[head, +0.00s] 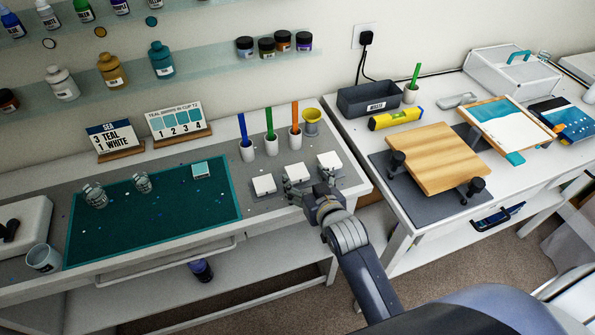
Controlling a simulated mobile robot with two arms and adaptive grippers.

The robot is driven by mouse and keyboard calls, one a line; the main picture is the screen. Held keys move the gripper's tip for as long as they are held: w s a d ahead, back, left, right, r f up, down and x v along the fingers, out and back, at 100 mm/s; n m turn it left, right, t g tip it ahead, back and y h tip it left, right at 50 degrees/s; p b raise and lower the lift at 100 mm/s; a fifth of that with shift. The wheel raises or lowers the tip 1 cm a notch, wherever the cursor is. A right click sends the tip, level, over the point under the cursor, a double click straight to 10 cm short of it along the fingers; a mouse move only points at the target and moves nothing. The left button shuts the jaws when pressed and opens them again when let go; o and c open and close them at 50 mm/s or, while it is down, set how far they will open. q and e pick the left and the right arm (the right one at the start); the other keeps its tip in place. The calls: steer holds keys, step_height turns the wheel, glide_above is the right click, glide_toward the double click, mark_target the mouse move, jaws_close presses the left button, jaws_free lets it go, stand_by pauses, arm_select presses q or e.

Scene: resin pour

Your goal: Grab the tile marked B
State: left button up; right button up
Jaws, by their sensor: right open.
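Three small white tiles lie in a slanting row on the grey mat of the left bench: a left tile (264,184), a middle tile (296,172) and a right tile (328,160). No letter on them is legible at this size, so I cannot tell which is marked B. My right gripper (309,184) is open and empty. It is at the near side of the middle and right tiles and overlaps their near edges in the picture. I cannot tell whether it touches either. My left gripper is out of view.
A teal mat (150,225) with glass cups lies left. A wooden board (435,157) is on the right table.

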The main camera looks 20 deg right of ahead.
mark_target(297, 171)
steer(key=shift+p+x, duration=0.5)
steer(key=shift+x, duration=1.7)
steer(key=shift+s+a+f, duration=0.1)
steer(key=shift+a, duration=0.1)
steer(key=c, duration=1.2)
